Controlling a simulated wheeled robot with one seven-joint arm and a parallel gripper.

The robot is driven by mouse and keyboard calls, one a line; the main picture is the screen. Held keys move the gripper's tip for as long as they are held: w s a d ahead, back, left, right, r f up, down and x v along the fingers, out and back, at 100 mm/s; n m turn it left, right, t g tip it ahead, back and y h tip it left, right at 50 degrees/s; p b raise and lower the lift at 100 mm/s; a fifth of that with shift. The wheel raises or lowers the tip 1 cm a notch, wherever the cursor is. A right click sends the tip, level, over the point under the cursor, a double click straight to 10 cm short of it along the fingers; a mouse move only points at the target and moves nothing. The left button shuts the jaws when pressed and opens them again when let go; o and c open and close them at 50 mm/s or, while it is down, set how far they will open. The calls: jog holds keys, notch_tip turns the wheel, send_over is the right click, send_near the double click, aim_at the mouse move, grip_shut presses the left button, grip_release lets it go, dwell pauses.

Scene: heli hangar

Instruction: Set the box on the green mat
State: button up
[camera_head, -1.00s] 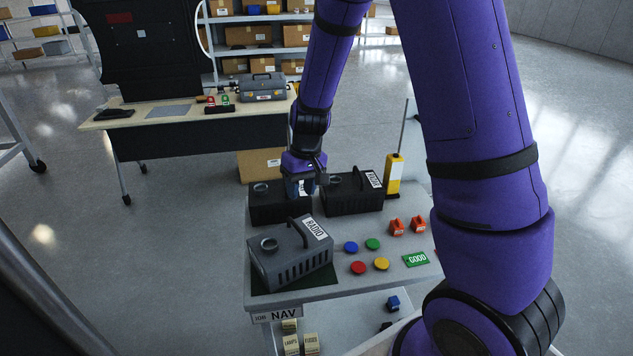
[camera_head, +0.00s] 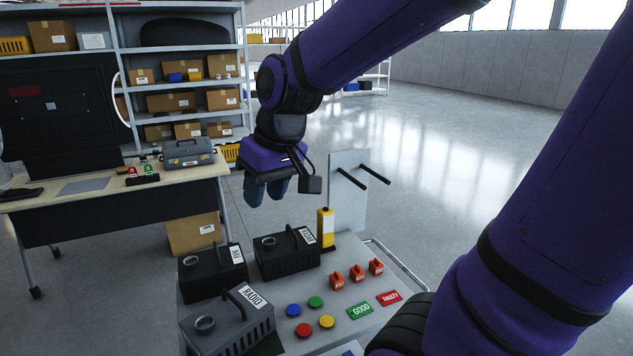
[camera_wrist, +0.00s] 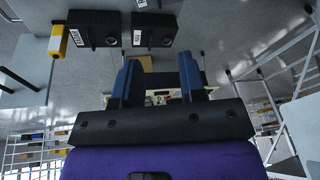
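A grey box marked RADIO (camera_head: 228,325) with a top handle sits at the near left of the cart top.
On the cart are a yellow device (camera_head: 325,230), several coloured discs (camera_head: 315,302), three small orange-red items (camera_head: 357,273), a green GOOD plate (camera_head: 360,310) and a red FAULTY plate (camera_head: 389,298). A desk (camera_head: 120,196) with a toolbox (camera_head: 188,154) stands at left. Open floor lies right.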

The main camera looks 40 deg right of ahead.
jog(key=s+d+r+t+h, duration=0.1)
jog(key=s+r, duration=0.3)
jog(key=s, duration=0.7)
jog(key=shift+d+r+m+t, duration=0.3)
jog(key=shift+m+t, duration=0.1)
jog(key=shift+t, duration=0.1)
dwell(0.3)
